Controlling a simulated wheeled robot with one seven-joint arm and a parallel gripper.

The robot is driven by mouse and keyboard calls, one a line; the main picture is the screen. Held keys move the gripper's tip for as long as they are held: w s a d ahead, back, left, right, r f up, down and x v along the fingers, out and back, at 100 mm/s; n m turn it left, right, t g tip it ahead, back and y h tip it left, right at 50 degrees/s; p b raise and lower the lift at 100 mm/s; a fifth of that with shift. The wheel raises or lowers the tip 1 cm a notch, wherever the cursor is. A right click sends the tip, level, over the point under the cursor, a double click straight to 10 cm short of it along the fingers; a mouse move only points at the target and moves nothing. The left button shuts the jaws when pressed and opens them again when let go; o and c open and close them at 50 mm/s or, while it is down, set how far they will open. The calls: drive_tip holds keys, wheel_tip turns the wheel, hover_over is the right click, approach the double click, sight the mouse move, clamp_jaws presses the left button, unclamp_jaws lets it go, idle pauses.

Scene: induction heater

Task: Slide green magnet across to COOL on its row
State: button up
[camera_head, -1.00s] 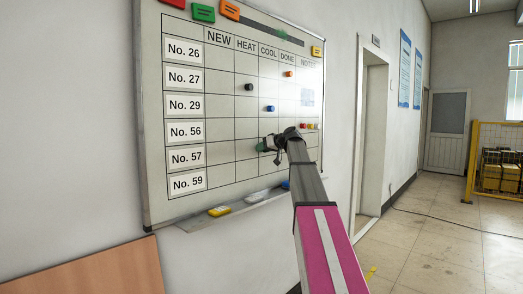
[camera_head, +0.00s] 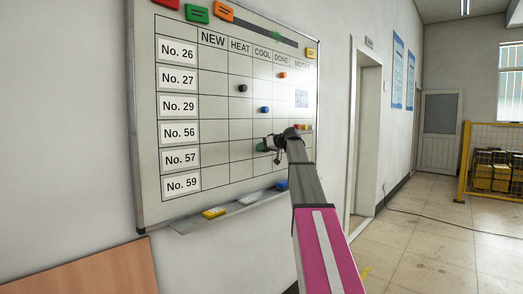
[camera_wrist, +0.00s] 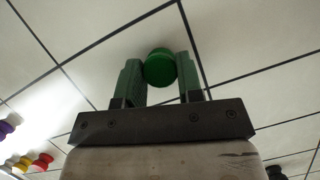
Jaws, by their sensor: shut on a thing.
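The green magnet (camera_wrist: 159,68) is between the two fingers of my gripper (camera_wrist: 160,82) in the wrist view, and the gripper is shut on it. In the head view the magnet (camera_head: 261,147) shows just left of the dark gripper (camera_head: 273,142), partly hidden. It appears to be in the No. 57 row, in the COOL column (camera_head: 263,53) near its HEAT side. The wrist view shows it close to a column line. It looks to be at the board face, but I cannot tell whether it touches. The whiteboard (camera_head: 208,112) hangs on the wall.
A black magnet (camera_head: 242,88) is in HEAT, a blue one (camera_head: 264,110) in COOL and an orange one (camera_head: 283,75) in DONE, all in higher rows. A tray (camera_head: 228,211) runs below the board.

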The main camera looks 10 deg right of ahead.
drive_tip(key=shift+w+d+r, duration=0.1)
drive_tip(key=shift+w+d, duration=0.55)
drive_tip(key=shift+d, duration=0.15)
drive_tip(key=shift+w+d, duration=0.6)
drive_tip(key=shift+d, duration=0.2)
drive_tip(key=o, duration=1)
drive_tip(key=shift+w, duration=0.1)
